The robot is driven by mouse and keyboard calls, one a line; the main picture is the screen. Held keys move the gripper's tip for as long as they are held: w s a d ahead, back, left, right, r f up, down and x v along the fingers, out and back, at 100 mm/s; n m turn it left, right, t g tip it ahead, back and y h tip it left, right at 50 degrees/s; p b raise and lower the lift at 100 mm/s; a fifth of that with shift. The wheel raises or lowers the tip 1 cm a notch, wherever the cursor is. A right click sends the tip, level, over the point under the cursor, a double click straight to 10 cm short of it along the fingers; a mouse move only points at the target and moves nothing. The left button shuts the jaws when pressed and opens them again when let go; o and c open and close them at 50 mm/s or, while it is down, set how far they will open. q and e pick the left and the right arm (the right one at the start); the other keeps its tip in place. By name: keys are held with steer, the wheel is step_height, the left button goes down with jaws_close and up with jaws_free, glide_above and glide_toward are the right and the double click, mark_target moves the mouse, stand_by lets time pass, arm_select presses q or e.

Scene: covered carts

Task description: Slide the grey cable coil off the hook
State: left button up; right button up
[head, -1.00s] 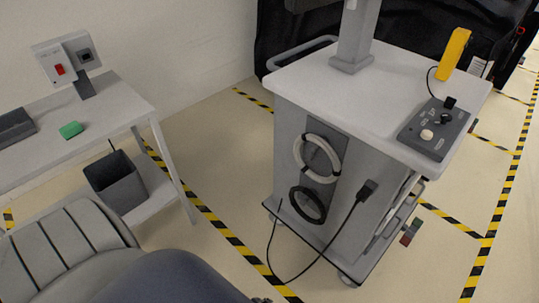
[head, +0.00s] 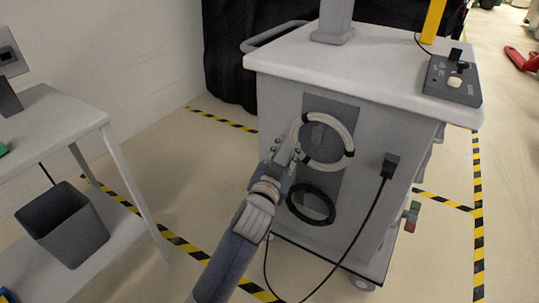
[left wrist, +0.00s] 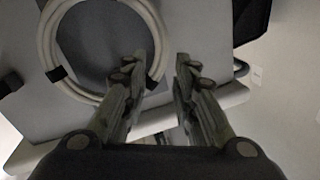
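The grey cable coil (head: 346,132), a pale ring with black ties, hangs against the dark panel (head: 340,108) on the cart's side. It also shows in the left wrist view (left wrist: 105,9). The hook is hard to make out in either view. My left gripper (head: 291,146) is at the coil's left side in the head view. In the left wrist view, its two fingers (left wrist: 160,62) are apart, and the coil's near side appears in the gap between them; I cannot tell whether they touch it. My right gripper is not in view.
A black cable coil (head: 331,211) hangs just below. A black plug (head: 390,164) with a dangling cable is to the right. The cart's white top (head: 385,70) overhangs the panel. A side table (head: 70,120) and a dark bin (head: 70,235) stand at the left.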

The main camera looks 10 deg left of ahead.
mark_target(295, 131)
arm_select(q)
steer(key=w, duration=0.3)
steer(key=w+b, duration=0.1)
steer(key=w, duration=0.2)
steer(key=w+d, duration=0.1)
steer(key=w, duration=0.2)
steer(key=shift+w+d+b, duration=0.1)
steer(key=shift+w+b, duration=0.05)
steer(key=shift+b, duration=0.25)
steer(key=shift+w, duration=0.65)
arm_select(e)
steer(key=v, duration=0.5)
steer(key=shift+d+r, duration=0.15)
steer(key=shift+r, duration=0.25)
arm_select(q)
jaws_close()
steer(key=shift+r, duration=0.2)
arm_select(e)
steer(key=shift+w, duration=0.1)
